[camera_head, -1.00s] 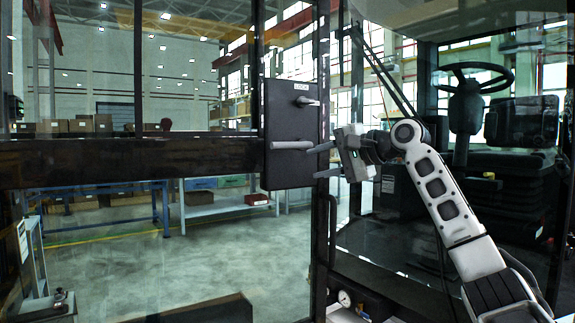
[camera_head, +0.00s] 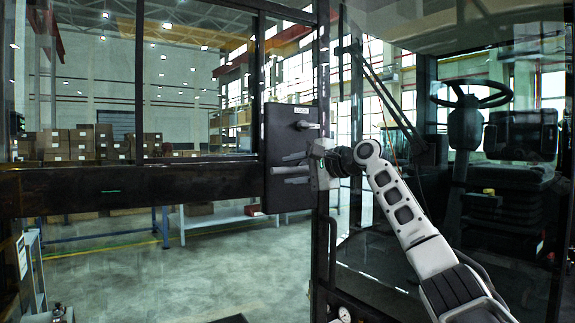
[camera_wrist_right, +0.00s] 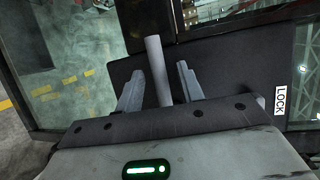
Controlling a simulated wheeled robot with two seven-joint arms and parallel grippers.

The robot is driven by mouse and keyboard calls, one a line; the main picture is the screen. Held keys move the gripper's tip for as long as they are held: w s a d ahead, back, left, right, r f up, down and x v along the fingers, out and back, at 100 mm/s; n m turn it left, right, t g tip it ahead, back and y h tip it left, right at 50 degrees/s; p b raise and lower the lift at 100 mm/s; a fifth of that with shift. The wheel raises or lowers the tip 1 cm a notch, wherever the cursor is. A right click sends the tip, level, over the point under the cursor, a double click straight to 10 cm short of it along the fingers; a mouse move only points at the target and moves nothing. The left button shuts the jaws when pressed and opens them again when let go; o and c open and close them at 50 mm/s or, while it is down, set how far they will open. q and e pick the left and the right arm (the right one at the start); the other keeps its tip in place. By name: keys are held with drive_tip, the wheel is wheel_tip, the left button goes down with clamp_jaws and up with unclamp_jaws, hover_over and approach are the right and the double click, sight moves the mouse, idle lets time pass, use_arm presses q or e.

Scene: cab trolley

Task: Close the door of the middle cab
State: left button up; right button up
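The cab door is a glass panel with a dark crossbar (camera_head: 120,188), filling the left of the head view. Its black lock box (camera_head: 291,132) has a grey bar handle (camera_head: 279,171) and a LOCK label. The door stands to the left of the cab interior; its exact angle is hard to judge. My right gripper (camera_head: 294,169) is at the handle. In the right wrist view, the handle (camera_wrist_right: 157,65) lies between the open fingers of this gripper (camera_wrist_right: 160,85), with a gap on each side. My left gripper is not in view.
The cab interior at right holds a steering wheel (camera_head: 470,93) and a black seat (camera_head: 518,150). A dark upright post (camera_head: 333,245) stands just right of the lock box. Beyond the glass are a workbench (camera_head: 215,219), stacked boxes (camera_head: 80,143) and open floor.

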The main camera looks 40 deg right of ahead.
drive_tip(key=shift+x, duration=1.05)
